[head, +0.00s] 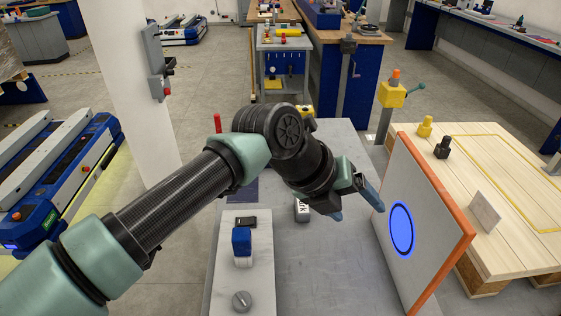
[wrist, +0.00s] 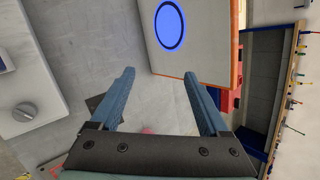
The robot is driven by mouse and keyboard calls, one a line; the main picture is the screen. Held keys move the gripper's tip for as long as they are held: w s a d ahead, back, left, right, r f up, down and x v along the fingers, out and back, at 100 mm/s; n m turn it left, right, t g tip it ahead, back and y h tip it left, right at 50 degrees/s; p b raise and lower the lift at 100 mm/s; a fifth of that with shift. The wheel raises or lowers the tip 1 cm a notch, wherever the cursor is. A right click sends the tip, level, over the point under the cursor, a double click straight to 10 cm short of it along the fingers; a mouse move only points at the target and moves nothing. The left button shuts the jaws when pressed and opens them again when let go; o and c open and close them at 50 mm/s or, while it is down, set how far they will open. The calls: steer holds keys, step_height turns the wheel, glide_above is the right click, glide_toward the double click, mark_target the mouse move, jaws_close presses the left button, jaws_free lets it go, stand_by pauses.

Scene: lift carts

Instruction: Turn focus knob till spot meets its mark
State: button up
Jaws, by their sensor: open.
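A grey round knob (head: 242,301), apparently the focus knob, sits on a pale plate (head: 262,275) at the table's near left. The knob (wrist: 25,111) also shows at the left of the wrist view. A blue block (head: 242,243) and a small black part stand behind it on the plate. A lit blue spot (head: 402,229) with a darker blue ring around it shows on an orange-edged white panel (head: 428,215). The spot (wrist: 169,27) also shows at the top of the wrist view. My gripper (head: 352,203) is open and empty, between plate and panel, apart from the knob.
A small lettered block (head: 301,210) lies on the grey table (head: 320,270) under my gripper. A wooden pallet (head: 510,190) with yellow and black pieces stands right of the panel. A white pillar (head: 135,90) rises at the left. The tabletop between plate and panel is mostly clear.

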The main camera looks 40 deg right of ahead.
steer(key=w+a+f+t+y, duration=0.1)
steer(key=w+a+f+y, duration=0.3)
steer(key=a, duration=0.3)
steer(key=n+t+y, duration=0.1)
steer(key=n+y, duration=0.1)
steer(key=y, duration=0.1)
glide_toward(242, 297)
step_height(242, 297, down, 9)
steer(key=shift+d+f, duration=0.1)
steer(key=shift+f, duration=0.05)
